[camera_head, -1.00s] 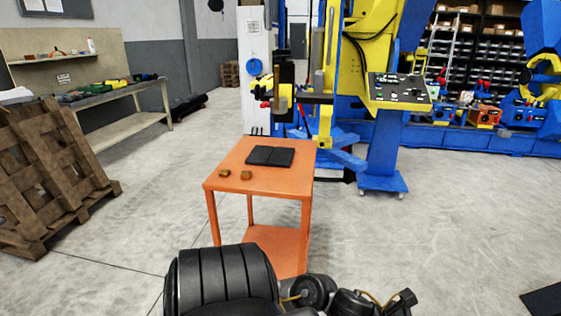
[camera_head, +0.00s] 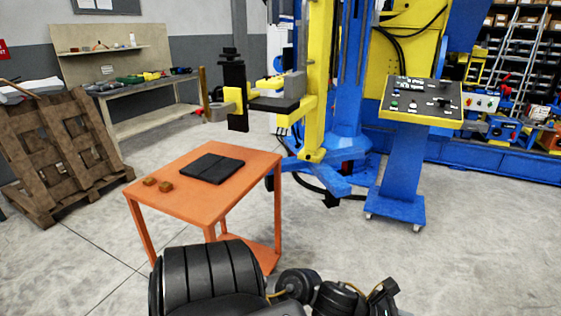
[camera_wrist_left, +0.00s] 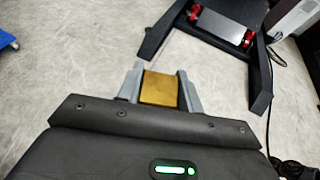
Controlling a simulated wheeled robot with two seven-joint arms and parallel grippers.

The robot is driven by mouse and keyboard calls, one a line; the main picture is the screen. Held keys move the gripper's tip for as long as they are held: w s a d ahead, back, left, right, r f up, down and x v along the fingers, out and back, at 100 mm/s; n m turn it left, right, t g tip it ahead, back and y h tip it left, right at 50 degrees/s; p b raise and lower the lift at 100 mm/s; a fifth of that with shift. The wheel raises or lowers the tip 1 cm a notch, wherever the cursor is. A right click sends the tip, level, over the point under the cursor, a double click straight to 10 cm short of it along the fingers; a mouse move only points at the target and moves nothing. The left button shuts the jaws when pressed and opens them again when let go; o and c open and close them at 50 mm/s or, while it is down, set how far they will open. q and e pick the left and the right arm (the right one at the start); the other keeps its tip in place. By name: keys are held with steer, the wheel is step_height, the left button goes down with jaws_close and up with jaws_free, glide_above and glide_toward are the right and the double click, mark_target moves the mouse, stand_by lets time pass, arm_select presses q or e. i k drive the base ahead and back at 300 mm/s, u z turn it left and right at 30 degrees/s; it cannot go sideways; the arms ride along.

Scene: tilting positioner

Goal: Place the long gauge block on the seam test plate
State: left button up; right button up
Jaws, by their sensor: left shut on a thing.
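My left gripper (camera_wrist_left: 160,72) is shut on a brass-coloured block (camera_wrist_left: 159,89), seen in the left wrist view between two grey fingers. Only one face of the block shows, so its length is hidden; it looks like the long gauge block. Floor shows beyond it. A flat dark plate (camera_head: 212,168) with a line across its middle lies on the orange table (camera_head: 250,173); it looks like the seam test plate. The held block is apart from this plate. Neither gripper can be made out clearly in the head view.
Two small brown blocks (camera_head: 149,181) lie near the table's left edge. The yellow and blue positioner (camera_head: 318,90) stands behind the table, with a control console (camera_head: 422,98) to its right. A wooden pallet (camera_head: 60,150) leans at left. Floor at right is clear.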

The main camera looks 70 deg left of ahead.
mark_target(209, 167)
steer(key=u, duration=0.65)
steer(key=i, duration=1.5)
steer(key=u, duration=2)
steer(key=i, duration=0.65)
steer(key=u, duration=0.6)
